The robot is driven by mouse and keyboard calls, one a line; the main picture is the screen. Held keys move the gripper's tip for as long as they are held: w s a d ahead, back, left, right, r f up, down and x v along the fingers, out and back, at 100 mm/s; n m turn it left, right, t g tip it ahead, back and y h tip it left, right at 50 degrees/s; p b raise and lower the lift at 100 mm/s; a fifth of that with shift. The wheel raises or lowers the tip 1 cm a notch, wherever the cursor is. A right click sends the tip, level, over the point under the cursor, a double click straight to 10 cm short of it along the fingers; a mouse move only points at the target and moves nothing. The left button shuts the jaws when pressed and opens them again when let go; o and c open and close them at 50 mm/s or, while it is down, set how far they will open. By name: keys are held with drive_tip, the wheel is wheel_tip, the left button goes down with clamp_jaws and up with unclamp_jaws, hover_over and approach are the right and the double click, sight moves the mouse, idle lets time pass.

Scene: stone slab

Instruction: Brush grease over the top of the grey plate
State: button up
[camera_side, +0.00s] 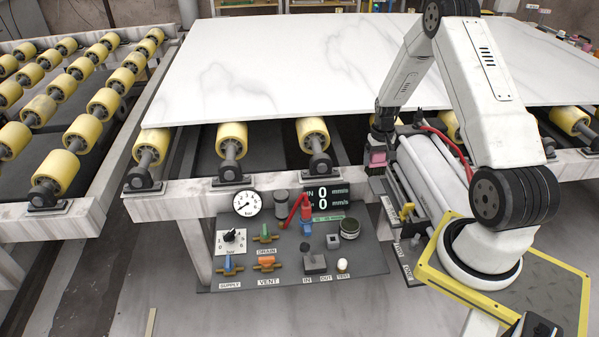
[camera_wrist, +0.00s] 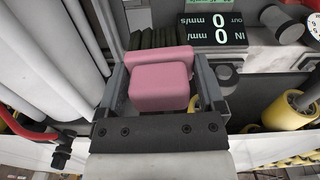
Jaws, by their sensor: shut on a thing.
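My gripper (camera_wrist: 165,92) is shut on a pink block-like piece (camera_wrist: 160,88), held between its two dark fingers. A dark, ridged, bristle-like strip (camera_wrist: 158,38) shows just beyond the pink piece; I cannot tell for sure that it is part of it. In the side view the pink piece (camera_side: 378,157) hangs under my wrist, right of the digital display and just left of the white rollers. I cannot single out the task's grey plate with certainty; a grey control panel (camera_side: 215,283) lies to the lower left of my gripper. No grease can be made out.
A large white marble slab (camera_side: 290,65) rests on yellow rollers (camera_side: 232,140) behind. The panel carries a round gauge (camera_side: 247,203), coloured valves (camera_side: 266,262) and a digital display (camera_side: 327,197). White rollers (camera_side: 430,165) and a red hose (camera_side: 450,148) crowd my gripper's right side.

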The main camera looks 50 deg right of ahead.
drive_tip(key=shift+m, duration=0.4)
drive_tip(key=s+d+f, duration=0.1)
drive_tip(key=s+d, duration=0.1)
drive_tip(key=d, duration=0.1)
drive_tip(key=shift+s+f, duration=0.2)
drive_tip(key=shift+f, duration=0.15)
drive_tip(key=shift+a+f, duration=0.1)
drive_tip(key=shift+f, duration=3.4)
drive_tip(key=shift+w+d+f, duration=0.4)
drive_tip(key=shift+f, duration=0.15)
drive_tip(key=shift+c, duration=0.5)
drive_tip(key=shift+w+d, duration=2.45)
drive_tip(key=shift+s+a, duration=2.9)
wheel_tip(320, 180, up, 8)
drive_tip(key=shift+w+r, duration=0.1)
